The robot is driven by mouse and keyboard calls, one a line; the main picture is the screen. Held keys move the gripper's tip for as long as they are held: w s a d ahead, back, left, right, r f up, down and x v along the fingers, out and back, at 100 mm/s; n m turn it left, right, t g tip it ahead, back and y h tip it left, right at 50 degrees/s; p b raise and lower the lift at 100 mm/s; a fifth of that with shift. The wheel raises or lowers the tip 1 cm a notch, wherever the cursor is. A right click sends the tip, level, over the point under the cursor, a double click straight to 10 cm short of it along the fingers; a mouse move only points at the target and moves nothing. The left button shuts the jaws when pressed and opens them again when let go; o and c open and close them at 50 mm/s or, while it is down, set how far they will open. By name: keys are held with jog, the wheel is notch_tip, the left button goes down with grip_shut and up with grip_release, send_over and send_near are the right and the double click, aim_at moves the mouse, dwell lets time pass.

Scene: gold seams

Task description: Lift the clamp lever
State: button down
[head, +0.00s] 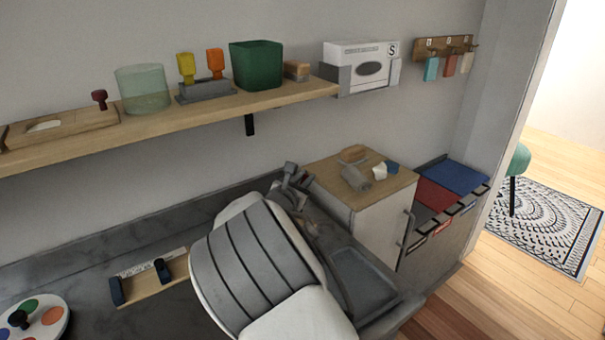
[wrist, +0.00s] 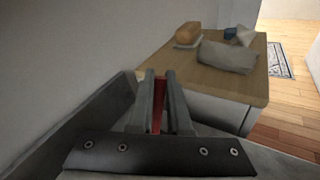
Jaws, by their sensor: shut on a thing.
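In the wrist view my gripper (wrist: 160,78) is shut with its two grey fingers on either side of a narrow red piece, which looks like the clamp lever (wrist: 157,106). Only a thin upright strip of the lever shows between the fingers; its ends and whatever it is fixed to are hidden. In the head view my gripper (head: 291,177) is at the back of the grey counter, just left of the wooden-topped cabinet. My arm covers that part of the counter, and I cannot make out the lever there.
The wooden-topped cabinet (head: 336,196) stands close to the right of my gripper, with a grey cloth roll (head: 355,178) on top. A grey tray (head: 365,280) lies in front of it. A wall shelf (head: 200,112) with cups runs above. A wooden holder (head: 150,285) lies left.

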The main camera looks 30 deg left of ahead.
jog(key=w+m+g+p, duration=0.1)
jog(key=g+p, duration=0.1)
jog(key=d+f+m+g+p, duration=0.1)
jog(key=g+p, duration=0.1)
jog(key=p, duration=0.1)
jog(key=w+f+g+y+p, duration=0.1)
jog(key=g+p, duration=0.1)
jog(key=p, duration=0.1)
jog(key=shift+w+d+f+m, duration=0.2)
jog(key=shift+w+m, duration=0.1)
jog(key=shift+m, duration=0.1)
jog(key=shift+w+f+g+p, duration=0.1)
jog(key=shift+f+g+p, duration=0.35)
jog(key=shift+p, duration=0.7)
jog(key=shift+f+y, duration=0.15)
jog(key=shift+y, duration=0.15)
jog(key=c, duration=0.9)
grip_release()
jog(key=shift+o, duration=0.2)
jog(key=v, duration=1.7)
jog(key=shift+b, duration=0.4)
